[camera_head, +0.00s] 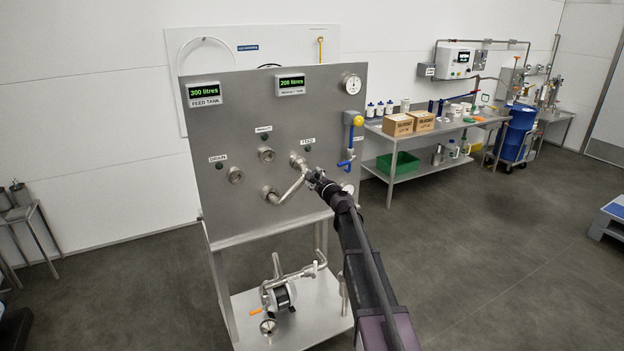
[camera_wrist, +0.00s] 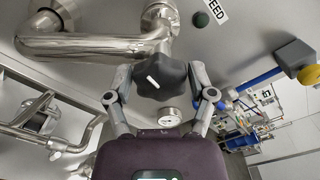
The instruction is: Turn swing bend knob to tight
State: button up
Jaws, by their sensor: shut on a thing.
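The swing bend is a shiny steel pipe (camera_wrist: 85,48) running between two ports on the steel panel; in the head view the pipe (camera_head: 290,187) slants down from the FEED port to a lower left port. The swing bend knob (camera_wrist: 162,78) is a dark lobed knob with a white mark, at the pipe's upper end near the FEED label. My gripper (camera_wrist: 160,88) is shut on the knob, with one finger on each side of it. In the head view my gripper (camera_head: 316,180) hides the knob.
A pump (camera_head: 280,296) stands on the lower shelf. Open floor lies to the right.

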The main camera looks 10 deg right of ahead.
jog(key=m, duration=0.6)
jog(key=shift+d+m, duration=0.2)
jog(key=shift+m, duration=0.2)
jog(key=o, duration=1.1)
jog(key=shift+c, duration=0.2)
jog(key=v, duration=1.2)
